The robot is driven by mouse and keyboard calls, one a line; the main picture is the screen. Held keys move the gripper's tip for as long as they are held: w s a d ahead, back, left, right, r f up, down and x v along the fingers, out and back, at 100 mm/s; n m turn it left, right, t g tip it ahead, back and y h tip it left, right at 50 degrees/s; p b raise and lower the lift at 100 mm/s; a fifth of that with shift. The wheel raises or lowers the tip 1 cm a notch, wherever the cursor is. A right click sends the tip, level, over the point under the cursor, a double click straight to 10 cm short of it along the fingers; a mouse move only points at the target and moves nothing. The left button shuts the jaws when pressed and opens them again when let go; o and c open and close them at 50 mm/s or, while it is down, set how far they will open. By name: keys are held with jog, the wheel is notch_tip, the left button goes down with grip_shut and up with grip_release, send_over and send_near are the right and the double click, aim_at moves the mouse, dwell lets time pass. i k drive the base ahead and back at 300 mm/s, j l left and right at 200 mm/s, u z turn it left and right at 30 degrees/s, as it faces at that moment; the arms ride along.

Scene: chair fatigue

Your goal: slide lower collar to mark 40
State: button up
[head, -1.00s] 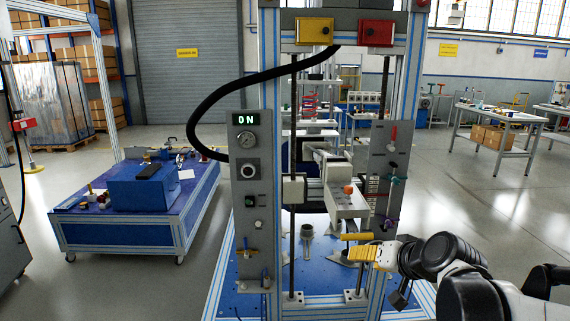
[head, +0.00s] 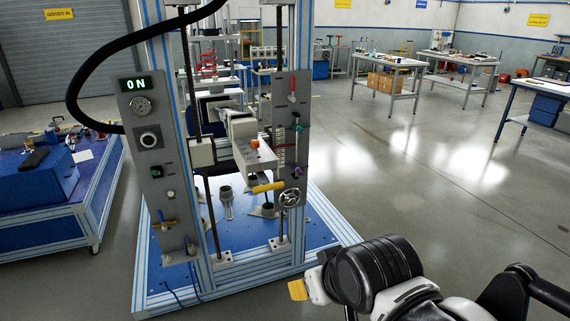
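The test rig's grey right panel (head: 281,109) carries a red-handled lever at the top, with a teal piece (head: 298,127) below it and a purple piece (head: 297,171) lower down. The purple piece is the lower of these two on the panel and may be the lower collar. A pale ladder-like scale (head: 281,149) shows beside the panel's left edge; its numbers are too small to read. My gripper (head: 298,290) shows a yellow tip at the bottom, in front of the rig's base and well below the panel, apart from it. Its finger opening is not clear.
A yellow handle (head: 269,187) and a handwheel (head: 290,198) sit at the panel's lower end. The left panel (head: 151,165) has a display reading ON. A blue-topped cart (head: 88,187) stands at left. The floor (head: 430,190) to the right is open.

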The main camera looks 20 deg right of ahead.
aim_at(293, 166)
jog(key=i+l, duration=0.15)
jog(key=i, duration=0.35)
jog(key=i+l, duration=0.2)
jog(key=i, duration=0.3)
